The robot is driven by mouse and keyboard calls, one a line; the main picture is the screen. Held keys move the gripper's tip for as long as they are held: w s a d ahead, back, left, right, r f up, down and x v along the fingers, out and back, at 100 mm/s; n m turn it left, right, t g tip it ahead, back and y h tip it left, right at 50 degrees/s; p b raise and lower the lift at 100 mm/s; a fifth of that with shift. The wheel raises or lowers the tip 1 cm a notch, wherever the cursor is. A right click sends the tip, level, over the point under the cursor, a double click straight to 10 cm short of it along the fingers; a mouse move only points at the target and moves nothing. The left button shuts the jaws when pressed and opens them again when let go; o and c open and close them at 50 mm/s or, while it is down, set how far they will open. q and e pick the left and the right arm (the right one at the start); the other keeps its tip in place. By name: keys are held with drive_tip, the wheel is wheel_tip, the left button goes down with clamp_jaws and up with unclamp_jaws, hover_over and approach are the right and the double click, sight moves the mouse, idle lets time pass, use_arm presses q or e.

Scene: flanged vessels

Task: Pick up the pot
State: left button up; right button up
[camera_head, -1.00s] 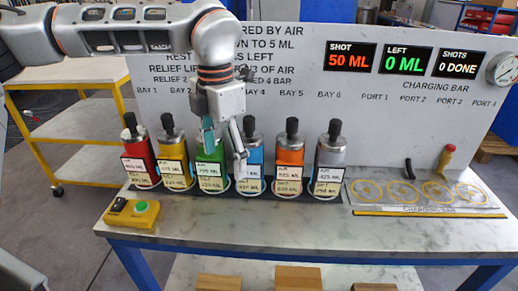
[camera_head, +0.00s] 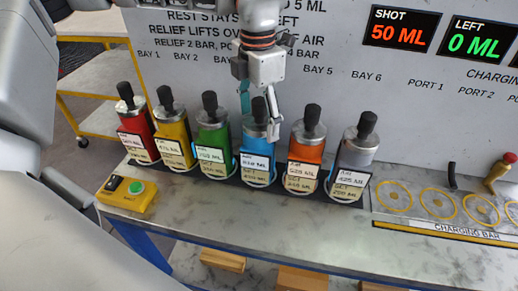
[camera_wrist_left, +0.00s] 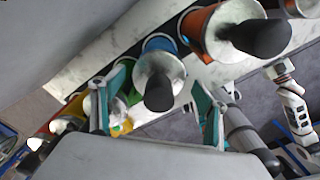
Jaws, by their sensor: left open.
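Six coloured pots with black knobs stand in a row on the bench: red (camera_head: 137,132), yellow (camera_head: 174,135), green (camera_head: 212,137), blue (camera_head: 257,150), orange (camera_head: 305,151) and grey (camera_head: 357,152). The task does not say which pot is meant. My left gripper (camera_head: 259,122) is open, pointing down at the blue pot, with its fingers on either side of the knob. In the left wrist view the blue pot's black knob (camera_wrist_left: 159,92) shows between the spread teal fingers. Whether either finger touches the pot is not clear.
The orange pot stands close to the right of the blue one and the green close to the left. A yellow box with a green button (camera_head: 126,194) sits at the front left. A charging bar (camera_head: 440,229) with ringed ports lies right. The bench front is clear.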

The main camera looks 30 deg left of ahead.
use_arm(q)
drive_tip(key=shift+w+f, duration=0.1)
drive_tip(key=shift+f, duration=1.85)
clamp_jaws()
drive_tip(key=shift+r, duration=0.1)
